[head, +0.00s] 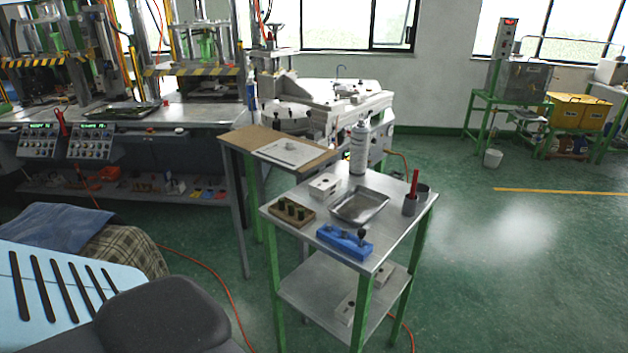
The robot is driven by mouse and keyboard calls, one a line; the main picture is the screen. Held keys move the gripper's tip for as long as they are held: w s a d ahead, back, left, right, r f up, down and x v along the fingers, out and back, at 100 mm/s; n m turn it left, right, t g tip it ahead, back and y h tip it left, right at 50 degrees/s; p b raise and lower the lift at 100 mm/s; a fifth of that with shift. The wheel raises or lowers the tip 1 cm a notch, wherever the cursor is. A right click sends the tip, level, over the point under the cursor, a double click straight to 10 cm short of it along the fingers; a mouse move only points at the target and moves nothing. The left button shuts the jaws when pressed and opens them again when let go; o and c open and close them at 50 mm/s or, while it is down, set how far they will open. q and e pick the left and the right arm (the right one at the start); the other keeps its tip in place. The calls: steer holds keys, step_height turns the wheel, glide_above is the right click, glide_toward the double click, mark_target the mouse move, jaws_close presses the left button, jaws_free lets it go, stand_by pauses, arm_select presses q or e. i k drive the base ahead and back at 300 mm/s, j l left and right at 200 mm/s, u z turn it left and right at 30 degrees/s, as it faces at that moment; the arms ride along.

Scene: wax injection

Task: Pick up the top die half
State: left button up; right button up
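A small pale metal block (323,186) with dark holes sits on the top of the metal cart (393,226), toward its back left; it looks like a die block. Two similar pale blocks lie on the cart's lower shelf, one at the front (346,308) and one further right (384,272), partly hidden by the top. I cannot tell from this view which is the top die half, or whether the upper block is one piece or two. Neither of my grippers is in view.
The cart top also holds a metal tray (376,198), spray can (358,148), blue fixture (344,241), wooden block (291,211) and grey cup (409,205). A brown-topped table (235,139) with a pale plate (297,152) adjoins it. Floor right of the cart is clear.

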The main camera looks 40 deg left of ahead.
mark_target(324, 184)
steer(key=k+j, duration=0.1)
steer(key=j, duration=1.65)
